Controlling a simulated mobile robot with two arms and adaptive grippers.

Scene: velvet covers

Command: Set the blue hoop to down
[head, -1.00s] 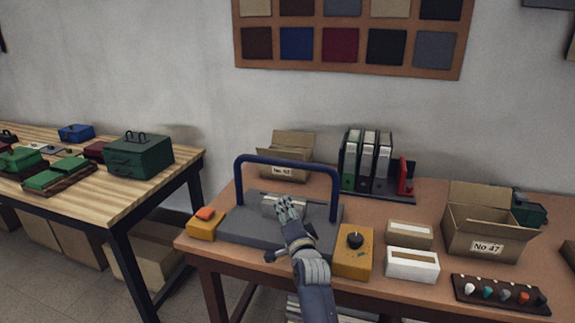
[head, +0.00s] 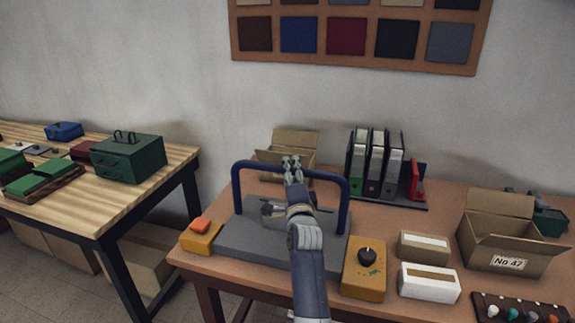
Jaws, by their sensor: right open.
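The blue hoop (head: 237,200) stands upright over a grey base plate (head: 235,246) on the brown table. Its top bar runs level across the back of the plate, in front of the open cardboard box. My right gripper (head: 292,163) is open and empty, at the middle of the top bar in the picture. Its fingers overlap the bar; I cannot tell whether they touch it. My right forearm hides part of the base plate and of the grey block (head: 272,213) on it. My left gripper is not in view.
An orange box with a red button (head: 200,225) sits left of the plate, a yellow box with a black knob (head: 367,256) right of it. Binders (head: 373,165), small cartons (head: 429,282) and an open box (head: 497,225) stand to the right. A second table (head: 110,205) is at left.

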